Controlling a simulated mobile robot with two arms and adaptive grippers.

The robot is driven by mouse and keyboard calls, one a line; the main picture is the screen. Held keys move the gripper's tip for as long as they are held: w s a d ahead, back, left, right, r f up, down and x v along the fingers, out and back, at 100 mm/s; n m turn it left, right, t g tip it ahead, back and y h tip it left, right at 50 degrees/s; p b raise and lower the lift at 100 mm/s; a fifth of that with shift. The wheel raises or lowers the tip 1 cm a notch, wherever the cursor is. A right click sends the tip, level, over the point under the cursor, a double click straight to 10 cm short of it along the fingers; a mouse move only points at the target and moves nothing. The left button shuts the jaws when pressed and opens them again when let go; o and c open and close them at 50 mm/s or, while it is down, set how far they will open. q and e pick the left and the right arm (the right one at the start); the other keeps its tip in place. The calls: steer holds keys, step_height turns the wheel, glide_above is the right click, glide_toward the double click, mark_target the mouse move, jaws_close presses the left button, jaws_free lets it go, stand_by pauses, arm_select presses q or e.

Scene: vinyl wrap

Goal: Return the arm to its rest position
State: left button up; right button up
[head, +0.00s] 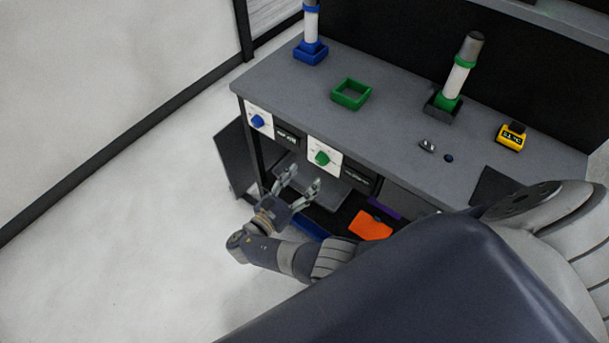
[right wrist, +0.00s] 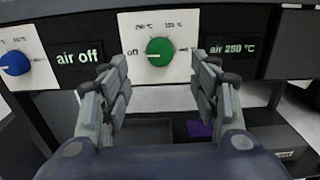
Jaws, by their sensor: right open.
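My right gripper (head: 302,180) is open and empty, in front of the bench's front panel. In the right wrist view its two fingers (right wrist: 157,82) stand apart on either side of the green knob (right wrist: 159,51), with the knob between and beyond them. In the head view the green knob (head: 322,158) sits on its white plate just past the fingertips. No contact shows. The display right of this knob (right wrist: 232,49) reads "air 250 °C". The display by the blue knob (right wrist: 15,63) reads "air off". My left gripper is not in view.
The grey bench (head: 400,135) carries a green square frame (head: 351,94), a blue-based cylinder (head: 311,50), a green-collared cylinder (head: 456,80) and a yellow device (head: 511,136). An orange item (head: 371,226) lies below the bench top. The floor (head: 130,230) at left is clear.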

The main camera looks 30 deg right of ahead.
stand_by(0.3)
steer(key=s+d+f+m+g+y, duration=0.1)
steer(key=s+f+m+g+y, duration=0.2)
steer(key=s+f, duration=0.85)
steer(key=s+f+m+g+y, duration=0.2)
steer(key=s+f+y, duration=0.45)
steer(key=f, duration=0.75)
steer(key=s+a+f+m+y, duration=0.1)
steer(key=s+f+m+y, duration=0.1)
steer(key=s+m, duration=0.3)
steer(key=s+a+f+m+y, duration=0.1)
steer(key=s+f+m, duration=0.4)
steer(key=s, duration=0.5)
steer(key=s+a+f+m+y, duration=0.1)
steer(key=s+f+m+y, duration=0.2)
steer(key=s, duration=0.5)
steer(key=shift+s+a+f+m+g+y, duration=0.2)
steer(key=shift+f+m+g+y, duration=0.3)
steer(key=shift+m, duration=0.6)
